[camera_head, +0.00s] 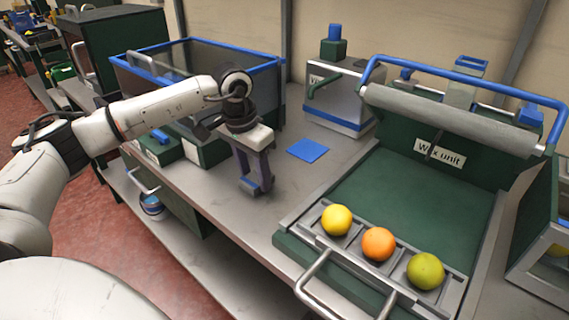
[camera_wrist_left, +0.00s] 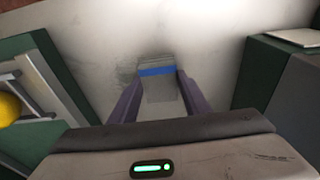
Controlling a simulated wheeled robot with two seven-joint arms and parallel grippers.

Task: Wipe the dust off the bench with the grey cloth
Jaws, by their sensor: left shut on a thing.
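My left gripper (camera_head: 254,188) is over the grey bench top (camera_head: 225,195), left of the wax unit, fingers pointing down. It is shut on a grey cloth with a blue stripe, which shows between the fingertips in the left wrist view (camera_wrist_left: 158,88). The cloth is at or very near the bench top; I cannot tell contact for sure. A faint dark smudge, which looks like dust, (camera_wrist_left: 127,68) lies beside the cloth in the left wrist view. My right gripper is not in view.
The green wax unit (camera_head: 400,200) stands to the right, with a yellow (camera_head: 337,220), an orange (camera_head: 378,244) and a green fruit (camera_head: 425,271) in its front tray. A blue square (camera_head: 307,151) lies flat on the bench. Green boxes (camera_head: 205,150) stand left of the gripper.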

